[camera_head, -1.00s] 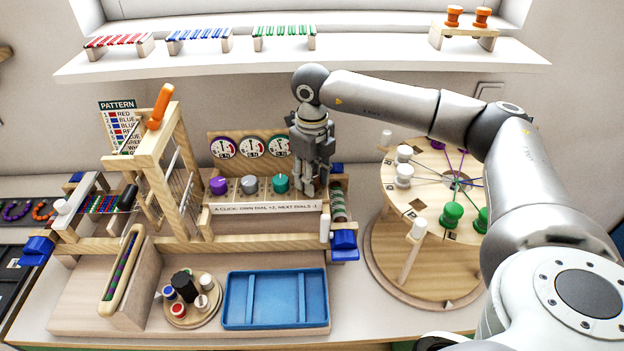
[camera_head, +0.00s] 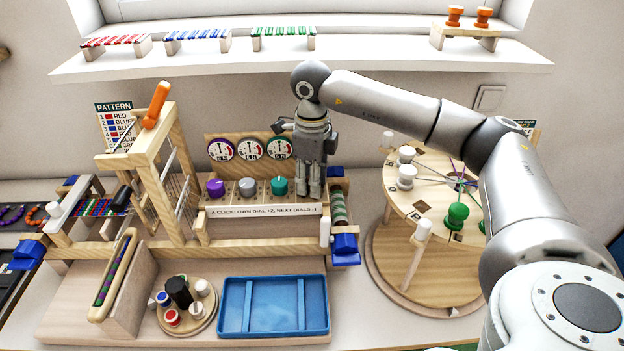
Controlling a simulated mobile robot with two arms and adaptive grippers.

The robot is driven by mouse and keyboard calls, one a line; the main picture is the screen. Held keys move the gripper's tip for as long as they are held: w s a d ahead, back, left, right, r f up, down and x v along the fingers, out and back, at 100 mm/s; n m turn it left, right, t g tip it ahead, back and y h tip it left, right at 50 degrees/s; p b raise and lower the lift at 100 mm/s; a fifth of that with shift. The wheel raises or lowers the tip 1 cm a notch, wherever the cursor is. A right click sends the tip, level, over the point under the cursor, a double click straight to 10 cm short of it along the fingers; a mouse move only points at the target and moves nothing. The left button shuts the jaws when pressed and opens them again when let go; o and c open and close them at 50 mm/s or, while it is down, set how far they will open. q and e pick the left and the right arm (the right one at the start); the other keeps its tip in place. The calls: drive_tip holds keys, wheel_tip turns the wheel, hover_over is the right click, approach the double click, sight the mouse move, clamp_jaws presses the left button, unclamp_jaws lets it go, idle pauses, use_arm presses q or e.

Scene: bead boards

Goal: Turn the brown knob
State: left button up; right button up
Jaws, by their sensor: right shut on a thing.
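A wooden dial panel stands at the back of the bench. Its row of knobs shows a purple knob (camera_head: 215,188), a grey knob (camera_head: 247,187) and a teal knob (camera_head: 279,186). My right gripper (camera_head: 315,194) points down at the right end of this row, just right of the teal knob. Its fingers are closed together on something at the panel. The brown knob does not show; the fingers cover the spot where they grip. Above the knobs are the purple dial (camera_head: 221,150), a middle dial (camera_head: 250,149) and the teal dial (camera_head: 279,148). My left gripper is out of view.
A wooden frame with an orange handle (camera_head: 157,104) stands left of the panel. A blue tray (camera_head: 232,309) and a round holder (camera_head: 198,326) with small pegs lie in front. A round turntable (camera_head: 397,205) stands to the right. A shelf (camera_head: 365,57) runs above.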

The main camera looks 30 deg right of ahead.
drive_tip(key=shift+w+r, duration=0.1)
drive_tip(key=o, duration=1)
wheel_tip(320, 180, up, 12)
idle(0.5)
